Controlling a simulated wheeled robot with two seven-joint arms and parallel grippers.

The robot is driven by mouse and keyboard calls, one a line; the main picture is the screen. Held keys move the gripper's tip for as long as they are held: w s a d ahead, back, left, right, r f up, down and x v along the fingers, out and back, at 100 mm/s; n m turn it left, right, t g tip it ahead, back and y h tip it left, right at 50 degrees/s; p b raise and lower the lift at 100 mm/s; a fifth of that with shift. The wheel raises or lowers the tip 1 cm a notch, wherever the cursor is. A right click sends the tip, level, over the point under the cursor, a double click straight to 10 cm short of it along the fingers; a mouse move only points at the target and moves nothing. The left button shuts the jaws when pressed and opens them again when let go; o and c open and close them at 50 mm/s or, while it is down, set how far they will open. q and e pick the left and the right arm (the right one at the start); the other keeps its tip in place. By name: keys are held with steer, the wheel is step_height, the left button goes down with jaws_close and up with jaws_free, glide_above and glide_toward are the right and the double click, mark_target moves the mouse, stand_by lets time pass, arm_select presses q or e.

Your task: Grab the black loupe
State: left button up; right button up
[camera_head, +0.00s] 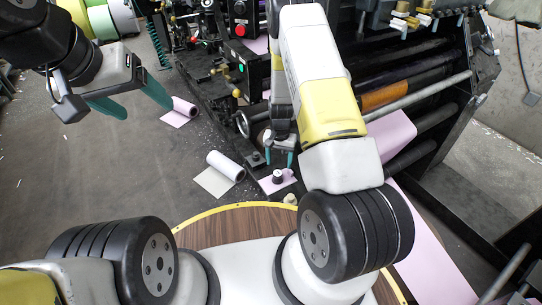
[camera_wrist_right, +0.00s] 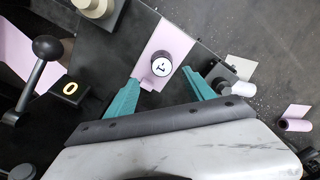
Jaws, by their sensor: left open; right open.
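The black loupe (camera_head: 277,177) is a small black cylinder with a white marked top, standing on a strip of pink paper on the dark machine ledge. In the right wrist view the loupe (camera_wrist_right: 160,64) shows just beyond the fingertips, roughly centred between them. My right gripper (camera_head: 281,157) is open above the loupe, and its teal fingers are apart and empty; it also shows in the wrist view (camera_wrist_right: 162,77). My left gripper (camera_head: 148,108) is open and empty, held up at the upper left, far from the loupe.
A white roll (camera_head: 226,165) and a pink roll (camera_head: 183,106) lie on the grey floor to the left. The printing machine (camera_head: 222,85) stands close behind and beside the right gripper. In the wrist view a black ball-ended lever (camera_wrist_right: 46,48) rises left of the loupe.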

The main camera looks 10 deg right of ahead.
mark_target(278, 173)
steer(key=f, duration=0.7)
steer(key=shift+a+f, duration=0.15)
steer(key=shift+a, duration=0.1)
jaws_close()
